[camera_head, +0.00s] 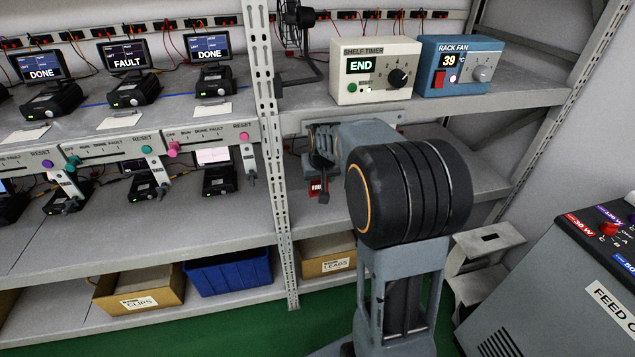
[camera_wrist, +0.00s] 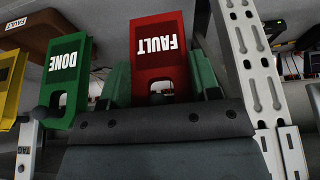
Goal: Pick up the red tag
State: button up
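The red tag (camera_wrist: 158,45) shows in the wrist view with the word FAULT upside down and a slot at its lower end. In the head view, a small part of it (camera_head: 317,188) shows below my gripper at the rack. My gripper (camera_wrist: 160,82) has its two green-padded fingers spread, one on each side of the red tag's slotted end. Whether the pads touch the tag's edges I cannot tell. In the head view my gripper (camera_head: 320,165) is partly hidden by my own arm.
A green DONE tag (camera_wrist: 66,70) hangs close to the left in the wrist view, with a yellow tag (camera_wrist: 10,85) beyond it. A perforated rack post (camera_wrist: 243,55) stands close on the right. The shelf timer (camera_head: 374,72) and rack fan box (camera_head: 458,66) sit on the shelf above.

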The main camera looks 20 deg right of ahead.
jog(key=c, duration=0.4)
jog(key=shift+r, duration=0.1)
jog(key=shift+r, duration=0.5)
jog(key=shift+s+r, duration=0.2)
jog(key=shift+s, duration=0.05)
jog(key=shift+s+a+r, duration=0.15)
jog(key=shift+s+a, duration=0.45)
jog(key=shift+s, duration=2.25)
jog(key=shift+s+a+r, duration=0.2)
jog(key=shift+s+a, duration=0.4)
jog(key=shift+s, duration=2.3)
jog(key=shift+s+a+r, duration=0.15)
jog(key=shift+s+a, duration=0.45)
jog(key=shift+s, duration=2.25)
